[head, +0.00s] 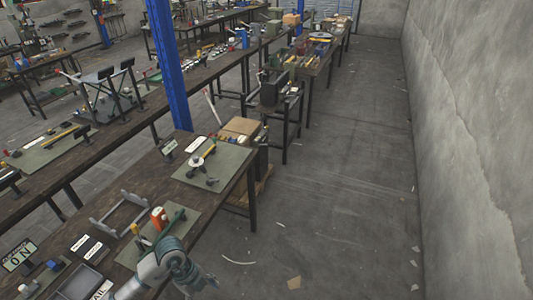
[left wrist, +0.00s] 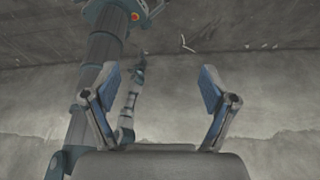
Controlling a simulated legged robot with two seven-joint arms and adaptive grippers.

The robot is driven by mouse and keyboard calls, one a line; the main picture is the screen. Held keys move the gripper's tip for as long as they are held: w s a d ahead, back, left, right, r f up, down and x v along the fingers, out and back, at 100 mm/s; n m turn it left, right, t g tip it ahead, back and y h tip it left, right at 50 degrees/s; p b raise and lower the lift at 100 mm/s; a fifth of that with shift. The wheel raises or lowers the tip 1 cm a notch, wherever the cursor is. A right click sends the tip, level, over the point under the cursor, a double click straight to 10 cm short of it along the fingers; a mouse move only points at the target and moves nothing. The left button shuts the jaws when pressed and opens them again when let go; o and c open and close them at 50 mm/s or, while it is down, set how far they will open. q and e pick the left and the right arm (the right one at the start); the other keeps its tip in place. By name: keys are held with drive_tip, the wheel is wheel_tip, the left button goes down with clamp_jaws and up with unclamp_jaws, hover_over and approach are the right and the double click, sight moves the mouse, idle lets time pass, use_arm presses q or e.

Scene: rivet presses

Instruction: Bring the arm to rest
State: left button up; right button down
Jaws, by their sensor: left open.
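My left gripper (left wrist: 160,80) is in the left wrist view with its two blue-padded fingers spread wide and nothing between them. In the head view a grey and teal arm link of mine (head: 165,262) shows at the bottom, over the front edge of the nearest workbench. Other links of mine show at the left of the left wrist view.
The nearest workbench (head: 170,201) holds green mats, an orange-topped item (head: 159,218), a metal frame (head: 118,214) and signs. A blue post (head: 168,65) rises behind it. The floor (head: 340,200) to the right is mostly clear, up to a concrete wall (head: 465,150).

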use_arm(q)
drive_tip(key=w+d+f+n+t+h+b, duration=0.1)
drive_tip(key=w+d+f+n+t+h, duration=0.4)
drive_tip(key=w+d+f+h, duration=0.65)
drive_tip(key=s+a+f+n+t+y, duration=0.1)
drive_tip(key=a+f+n+t+y, duration=0.2)
drive_tip(key=a+f+n+t, duration=0.5)
drive_tip(key=s+a+f+n+t+y, duration=0.1)
drive_tip(key=a+f+n+y, duration=0.3)
drive_tip(key=f, duration=0.8)
drive_tip(key=s+a+f+n+g+y+b, duration=0.1)
drive_tip(key=s+a+f+n+g+y, duration=0.15)
drive_tip(key=s+f, duration=0.6)
drive_tip(key=s+a+f+n+g+y, duration=0.1)
drive_tip(key=s+a+f+y, duration=0.25)
drive_tip(key=s+f, duration=0.45)
drive_tip(key=s+f+g+y, duration=0.1)
drive_tip(key=s+f+g, duration=0.3)
drive_tip(key=s, duration=0.9)
drive_tip(key=s+f+n+g, duration=0.1)
drive_tip(key=s+f+g, duration=0.3)
drive_tip(key=s, duration=1)
wheel_tip(320, 180, down, 4)
drive_tip(key=shift+s+a+r+y, duration=0.15)
drive_tip(key=shift+a+r+y, duration=0.05)
drive_tip(key=shift+a+y, duration=0.2)
use_arm(e)
wheel_tip(320, 180, down, 2)
drive_tip(key=shift+w+f, duration=0.1)
drive_tip(key=shift+f, duration=0.1)
